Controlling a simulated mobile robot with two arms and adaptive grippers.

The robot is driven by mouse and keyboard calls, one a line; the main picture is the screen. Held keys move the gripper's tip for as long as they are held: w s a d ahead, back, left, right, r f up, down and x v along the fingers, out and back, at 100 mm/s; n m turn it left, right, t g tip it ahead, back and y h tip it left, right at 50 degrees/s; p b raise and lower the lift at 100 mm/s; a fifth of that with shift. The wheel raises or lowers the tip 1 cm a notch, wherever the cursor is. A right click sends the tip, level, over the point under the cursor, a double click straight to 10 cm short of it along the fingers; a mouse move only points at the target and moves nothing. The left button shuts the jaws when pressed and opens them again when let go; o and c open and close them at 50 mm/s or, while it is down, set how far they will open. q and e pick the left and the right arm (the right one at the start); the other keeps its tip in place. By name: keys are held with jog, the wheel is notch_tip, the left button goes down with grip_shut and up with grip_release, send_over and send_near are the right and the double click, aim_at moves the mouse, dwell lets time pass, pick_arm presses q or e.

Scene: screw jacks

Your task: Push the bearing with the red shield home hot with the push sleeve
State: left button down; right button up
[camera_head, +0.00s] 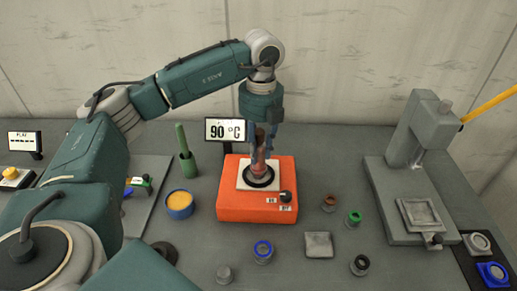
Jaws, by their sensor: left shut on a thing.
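My left gripper (262,143) points straight down over the orange heater (228,204). It is shut on a reddish-brown upright piece (258,161), just above a black ring (260,184) on the heater's white plate. I cannot tell whether this piece is the red-shield bearing, the push sleeve or another part, as the fingers partly cover it. A small grey part with a red-brown ring (329,202) stands on the table right of the heater. The display (227,131) behind the heater reads 90 °C. My right gripper is not in view.
Grey parts with green (353,218), blue (262,251) and black (360,265) rings stand in front. A square grey pad (319,244) lies between them. A blue pot (180,204) and a green holder (187,165) stand left. A grey press (420,140) with a yellow lever stands right.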

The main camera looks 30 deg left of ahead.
aim_at(258, 130)
pick_arm(q)
jog(key=shift+f, duration=0.2)
jog(key=shift+f+b, duration=0.35)
dwell(0.4)
jog(key=shift+f, duration=0.2)
jog(key=shift+s+f, duration=0.2)
jog(key=shift+f, duration=0.05)
dwell(0.5)
jog(key=shift+r, duration=0.1)
jog(key=shift+w+r+p, duration=0.2)
jog(key=shift+r+p, duration=0.25)
jog(key=shift+r, duration=0.35)
jog(key=shift+r+p, duration=3.25)
jog(key=shift+r, duration=1.5)
jog(key=shift+f, duration=0.1)
